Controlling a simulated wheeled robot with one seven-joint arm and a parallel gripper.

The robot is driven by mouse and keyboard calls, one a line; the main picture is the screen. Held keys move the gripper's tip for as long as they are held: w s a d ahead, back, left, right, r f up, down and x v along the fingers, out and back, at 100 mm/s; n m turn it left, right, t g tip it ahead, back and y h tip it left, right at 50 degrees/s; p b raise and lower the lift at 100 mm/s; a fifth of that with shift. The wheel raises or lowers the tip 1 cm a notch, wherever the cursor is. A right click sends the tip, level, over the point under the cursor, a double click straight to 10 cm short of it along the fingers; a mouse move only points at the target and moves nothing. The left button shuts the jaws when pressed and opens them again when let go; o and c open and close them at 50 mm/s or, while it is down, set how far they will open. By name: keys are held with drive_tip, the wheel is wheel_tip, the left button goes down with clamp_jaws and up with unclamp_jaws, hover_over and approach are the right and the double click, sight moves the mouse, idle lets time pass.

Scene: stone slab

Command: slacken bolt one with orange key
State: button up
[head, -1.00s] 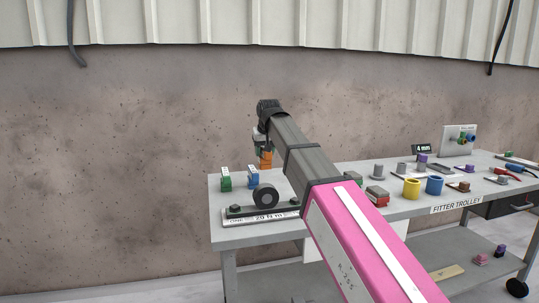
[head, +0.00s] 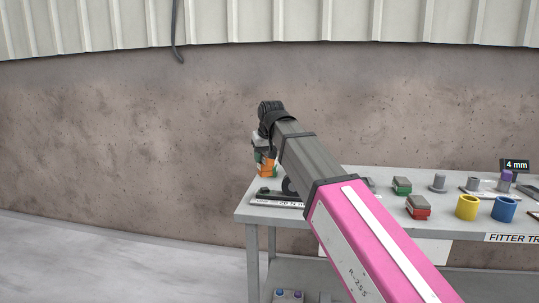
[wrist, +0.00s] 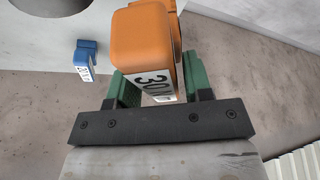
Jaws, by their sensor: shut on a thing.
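My gripper (wrist: 160,88) is shut on the orange key (wrist: 142,42), whose white label reads 30 with part of it cut off. Green fingers show on both sides of the key in the wrist view. In the head view the orange key (head: 266,165) is over the left end of the trolley, and whether it touches anything there is unclear. Bolt one appears as a small dark head (head: 264,190) on a dark plate (head: 282,196) at the trolley's left end. The plate's label is partly hidden by my arm. The key appears apart from the bolt.
A blue key (wrist: 85,58) stands on the grey top in the wrist view. A black ring (head: 288,185) is partly behind my arm. Yellow (head: 467,207) and blue (head: 505,209) cups and several blocks stand right on the trolley (head: 358,228). Floor left of it is clear.

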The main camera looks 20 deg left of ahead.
sight(265, 169)
drive_tip(key=shift+a, duration=0.1)
idle(0.3)
drive_tip(key=shift+f, duration=2.55)
drive_tip(key=shift+f, duration=0.8)
drive_tip(key=n+g, duration=0.1)
drive_tip(key=n, duration=0.2)
drive_tip(key=n+y, duration=0.1)
drive_tip(key=n, duration=0.2)
drive_tip(key=shift+g, duration=0.4)
drive_tip(key=n+g, duration=0.1)
drive_tip(key=n, duration=0.2)
drive_tip(key=n+g, duration=0.1)
drive_tip(key=n, duration=0.2)
drive_tip(key=shift+y, duration=0.4)
drive_tip(key=shift+r, duration=1.8)
drive_tip(key=shift+r, duration=0.1)
